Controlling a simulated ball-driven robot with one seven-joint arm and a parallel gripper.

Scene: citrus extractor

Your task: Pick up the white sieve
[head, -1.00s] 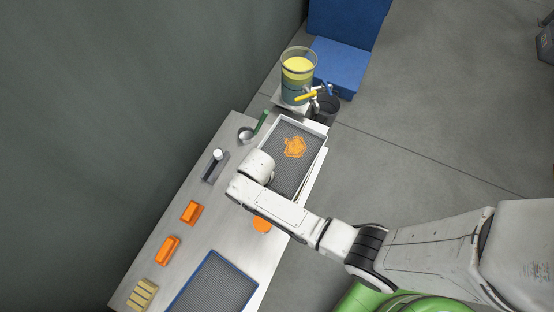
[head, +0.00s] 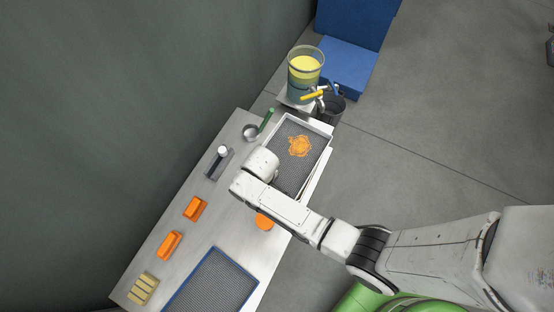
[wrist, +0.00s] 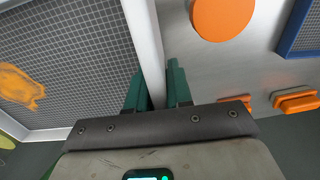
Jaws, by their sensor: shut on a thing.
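The white sieve (head: 312,122) is a rectangular white frame with grey mesh and a patch of orange pulp on it. It lies at the far end of the metal table in the head view, above another white-edged thing. In the wrist view its white rim (wrist: 143,32) runs between the green fingers of my gripper (wrist: 157,88). My gripper is shut on this rim, at the sieve's near side. In the head view my wrist hides the fingers and the near corner of the sieve. I cannot tell whether the sieve is clear of what is under it.
A blue-framed mesh (head: 213,282), an orange disc (head: 264,222), orange blocks (head: 170,245), a yellow slatted piece (head: 143,288) and a grey holder (head: 217,164) are on the table (head: 190,180). A green-handled strainer (head: 251,131) is beside the sieve. A tapped juice container (head: 305,72) stands beyond.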

